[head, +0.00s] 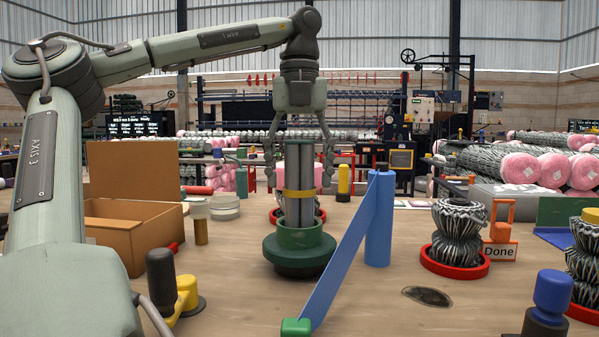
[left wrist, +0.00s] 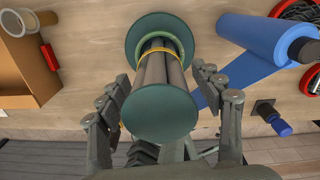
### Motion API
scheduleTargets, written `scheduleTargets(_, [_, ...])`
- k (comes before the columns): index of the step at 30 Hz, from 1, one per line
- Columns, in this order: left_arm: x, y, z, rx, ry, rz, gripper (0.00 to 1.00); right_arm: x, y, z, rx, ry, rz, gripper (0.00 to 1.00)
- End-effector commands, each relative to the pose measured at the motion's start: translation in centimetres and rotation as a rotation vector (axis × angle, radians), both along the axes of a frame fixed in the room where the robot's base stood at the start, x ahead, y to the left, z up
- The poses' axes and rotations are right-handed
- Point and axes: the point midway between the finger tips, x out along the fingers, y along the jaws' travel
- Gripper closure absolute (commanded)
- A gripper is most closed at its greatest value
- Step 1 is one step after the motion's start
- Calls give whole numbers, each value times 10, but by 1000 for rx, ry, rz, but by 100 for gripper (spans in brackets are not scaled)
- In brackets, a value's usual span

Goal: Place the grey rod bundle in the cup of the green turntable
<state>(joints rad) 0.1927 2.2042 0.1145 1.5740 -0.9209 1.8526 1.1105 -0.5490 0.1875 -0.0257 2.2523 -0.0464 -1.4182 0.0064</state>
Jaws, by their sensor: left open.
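The grey rod bundle (head: 299,207), bound with a yellow band, stands upright in the cup of the green turntable (head: 299,249) in the head view. In the left wrist view the rod bundle (left wrist: 155,67) runs from a round green end cap (left wrist: 158,114) toward the turntable (left wrist: 132,32). My left gripper (head: 300,170) is above the turntable, its fingers spread on both sides of the bundle's top. The left wrist view shows gaps between the fingers (left wrist: 165,100) and the bundle. My right gripper is not in view.
A blue strip (head: 343,250) runs from a blue roll (head: 379,220) to a green block (head: 296,327), right of the turntable. An open cardboard box (head: 140,240) stands left. A red tray (head: 455,262) with a patterned bundle and an orange "Done" sign (head: 500,250) stand right.

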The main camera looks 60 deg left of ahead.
Motion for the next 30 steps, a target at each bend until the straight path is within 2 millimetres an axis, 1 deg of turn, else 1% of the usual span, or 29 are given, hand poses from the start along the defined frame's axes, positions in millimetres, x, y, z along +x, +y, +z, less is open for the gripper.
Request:
scheduleTargets(4, [0,0,2,0,0,0,34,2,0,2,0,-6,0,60])
scheduleTargets(7, [0,0,10,1,0,1,34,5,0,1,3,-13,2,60])
scheduleTargets(10, [0,0,27,4,0,2,34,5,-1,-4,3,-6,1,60])
scheduleTargets(12, [0,1,42,4,0,4,34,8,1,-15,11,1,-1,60])
scheduleTargets(18, [0,0,86,3,1,4,34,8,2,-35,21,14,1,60])
scheduleTargets(21, [0,0,103,3,1,3,34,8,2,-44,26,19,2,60])
scheduleTargets(25, [0,0,117,1,0,1,34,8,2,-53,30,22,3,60])
scheduleTargets(30, [0,0,123,1,1,1,34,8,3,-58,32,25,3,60])
